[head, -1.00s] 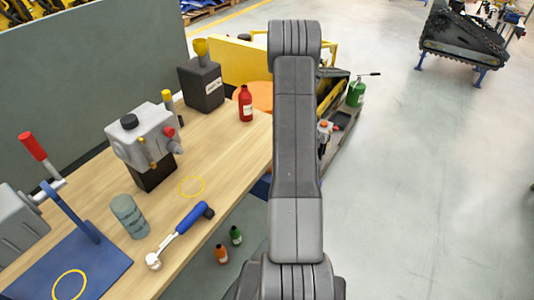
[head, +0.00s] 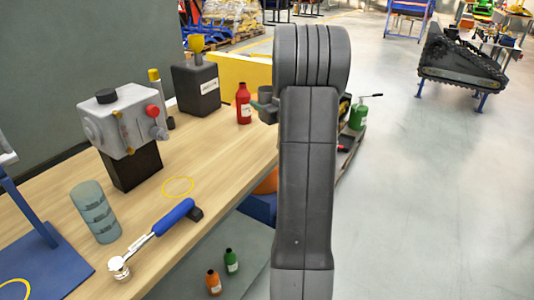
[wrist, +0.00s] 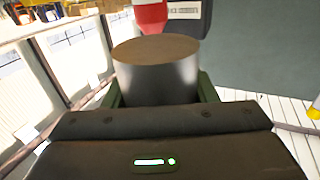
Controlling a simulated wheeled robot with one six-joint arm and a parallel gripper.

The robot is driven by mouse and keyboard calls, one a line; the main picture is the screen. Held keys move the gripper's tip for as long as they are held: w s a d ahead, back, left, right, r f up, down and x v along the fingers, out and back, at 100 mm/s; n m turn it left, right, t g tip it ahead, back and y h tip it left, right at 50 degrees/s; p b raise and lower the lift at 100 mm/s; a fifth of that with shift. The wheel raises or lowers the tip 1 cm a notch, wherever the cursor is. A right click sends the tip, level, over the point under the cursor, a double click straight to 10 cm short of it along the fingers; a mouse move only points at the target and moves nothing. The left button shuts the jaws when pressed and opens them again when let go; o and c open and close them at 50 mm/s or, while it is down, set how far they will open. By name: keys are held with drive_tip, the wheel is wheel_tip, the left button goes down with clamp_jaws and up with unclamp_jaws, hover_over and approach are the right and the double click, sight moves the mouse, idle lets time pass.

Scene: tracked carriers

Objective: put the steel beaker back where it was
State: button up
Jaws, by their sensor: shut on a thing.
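The steel beaker (wrist: 156,76) is a grey metal cylinder with a brownish round top face in the wrist view. My gripper (wrist: 160,92) is shut on it, with a dark green finger on each side. In the head view the beaker (head: 265,97) shows partly at the left edge of my arm, with a green finger (head: 257,106) beside it; my arm hides the rest. It appears close to the red bottle (head: 244,104). A yellow ring (head: 178,187) is marked on the wooden bench, with nothing on it. Another yellow ring (head: 15,290) is on the blue plate.
The bench (head: 215,160) also bears a grey pump block (head: 125,125), a dark canister (head: 196,90), a ribbed grey-green cylinder (head: 95,212) and a blue-handled ratchet (head: 150,238). Small orange and green bottles stand below the bench edge.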

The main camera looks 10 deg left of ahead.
wheel_tip(320, 180, down, 10)
drive_tip(key=shift+r+b, duration=0.1)
drive_tip(key=shift+b, duration=0.75)
drive_tip(key=shift+f, duration=0.25)
drive_tip(key=o, duration=1.1)
drive_tip(key=shift+r, duration=0.1)
drive_tip(key=shift+r, duration=0.2)
drive_tip(key=v, duration=1.2)
